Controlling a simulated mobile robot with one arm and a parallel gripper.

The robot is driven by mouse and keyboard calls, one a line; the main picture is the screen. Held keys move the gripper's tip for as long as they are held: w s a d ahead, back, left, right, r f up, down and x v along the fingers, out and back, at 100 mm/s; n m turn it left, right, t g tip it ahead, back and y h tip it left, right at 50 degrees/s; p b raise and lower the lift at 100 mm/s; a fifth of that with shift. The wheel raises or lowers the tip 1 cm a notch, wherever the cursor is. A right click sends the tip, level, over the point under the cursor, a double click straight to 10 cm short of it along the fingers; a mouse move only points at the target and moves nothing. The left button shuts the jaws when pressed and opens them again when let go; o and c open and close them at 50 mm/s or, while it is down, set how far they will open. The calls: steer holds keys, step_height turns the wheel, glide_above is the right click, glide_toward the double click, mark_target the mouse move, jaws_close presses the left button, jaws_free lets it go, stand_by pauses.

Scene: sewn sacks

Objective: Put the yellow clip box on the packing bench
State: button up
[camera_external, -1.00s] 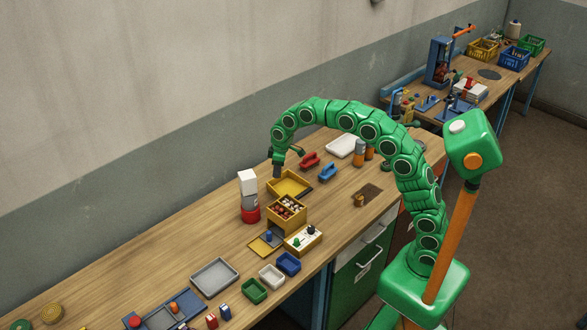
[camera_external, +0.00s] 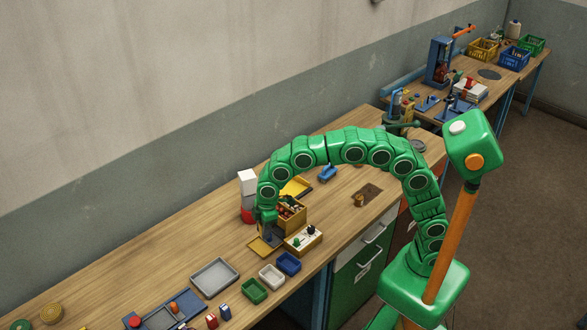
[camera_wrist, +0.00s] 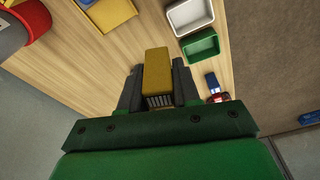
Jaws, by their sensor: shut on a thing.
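The yellow clip box (camera_wrist: 157,70), a small yellow block with a dark-and-white striped end, is between my gripper's two dark fingers in the wrist view. My gripper (camera_wrist: 158,90) is shut on it. In the external view my gripper (camera_external: 270,239) points down over the near bench, beside the yellow box of small parts, and the clip box cannot be made out there. Two wooden benches show: the near bench (camera_external: 130,257) and a far bench (camera_external: 519,77) at upper right. No label shows which is the packing bench.
A grey tray (camera_external: 214,277) and green (camera_external: 254,290), white (camera_external: 271,276) and blue (camera_external: 288,262) bins lie near my gripper. A white-and-red stack (camera_external: 248,190) stands behind it. Crates (camera_external: 514,57) and a blue press (camera_external: 440,62) occupy the far bench. The near bench's left middle is clear.

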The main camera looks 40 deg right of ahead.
steer(key=s+a+n, duration=0.2)
steer(key=s+a, duration=0.2)
steer(key=s, duration=0.3)
steer(key=s+a+n, duration=0.1)
steer(key=s+a, duration=0.3)
steer(key=s, duration=0.3)
steer(key=w+a+f, duration=0.2)
steer(key=a+f, duration=0.1)
steer(key=f, duration=0.1)
steer(key=w+a+f, duration=0.2)
steer(key=a+f, duration=0.2)
steer(key=f, duration=0.1)
steer(key=w+a+f, duration=0.2)
steer(key=a+f, duration=0.1)
steer(key=f, duration=0.1)
steer(key=shift+w+a+f, duration=0.2)
steer(key=shift+w+a, duration=0.05)
steer(key=shift+w, duration=0.15)
steer(key=shift+w+a+f, duration=0.35)
steer(key=shift+a+f, duration=0.2)
steer(key=shift+f, duration=1.75)
steer(key=shift+f, duration=0.15)
steer(key=o, duration=1)
steer(key=shift+o, duration=0.2)
